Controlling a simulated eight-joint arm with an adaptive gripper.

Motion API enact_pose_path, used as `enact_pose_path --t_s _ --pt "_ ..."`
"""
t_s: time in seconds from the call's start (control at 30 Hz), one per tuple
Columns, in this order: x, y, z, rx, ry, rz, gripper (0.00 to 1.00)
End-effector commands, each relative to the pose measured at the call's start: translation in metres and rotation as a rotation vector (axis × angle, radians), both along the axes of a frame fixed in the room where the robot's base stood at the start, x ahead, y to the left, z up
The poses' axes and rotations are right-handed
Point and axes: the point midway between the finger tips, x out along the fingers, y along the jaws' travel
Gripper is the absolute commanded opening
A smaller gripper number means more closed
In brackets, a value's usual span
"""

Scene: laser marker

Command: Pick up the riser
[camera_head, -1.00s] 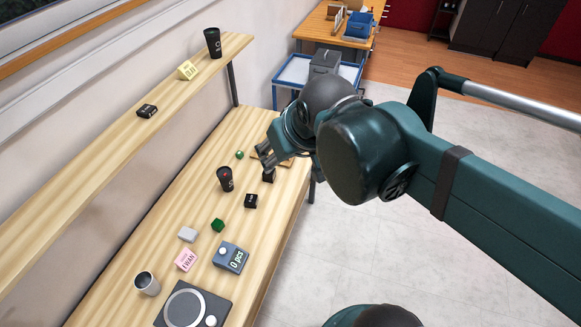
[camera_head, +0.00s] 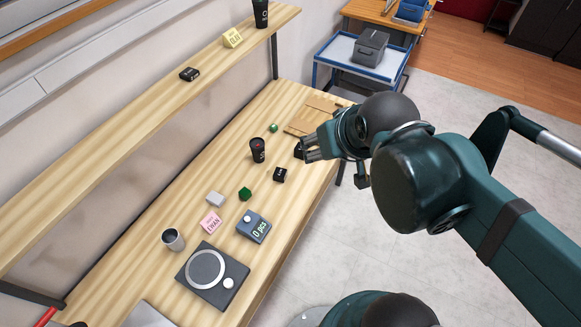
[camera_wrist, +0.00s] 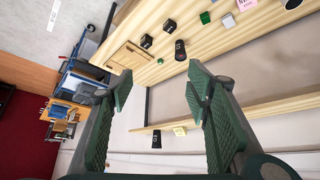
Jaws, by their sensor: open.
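No thing is labelled as a riser, and I cannot tell for sure which one it is. Two small black blocks lie on the wooden bench: one (camera_head: 280,174) in the open, the other (camera_head: 299,151) partly hidden by my gripper. Both show in the wrist view (camera_wrist: 170,25) (camera_wrist: 146,41). A flat wooden board (camera_head: 322,103) lies at the bench's far end; it also shows in the wrist view (camera_wrist: 124,58). My gripper (camera_head: 309,148) is above the bench's right edge, by the partly hidden block. In the wrist view its fingers (camera_wrist: 160,90) are wide apart with nothing between them.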

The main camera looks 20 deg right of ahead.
Motion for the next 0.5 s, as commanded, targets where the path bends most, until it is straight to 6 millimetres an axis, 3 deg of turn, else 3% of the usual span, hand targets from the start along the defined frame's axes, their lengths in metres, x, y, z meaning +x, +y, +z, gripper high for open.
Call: enact_pose_path --t_s 0.27,0.5 --pt "0.01 0.001 -0.006 -0.016 0.018 0.026 0.49" --pt "0.031 0.003 -0.02 -0.051 0.061 0.083 0.49"
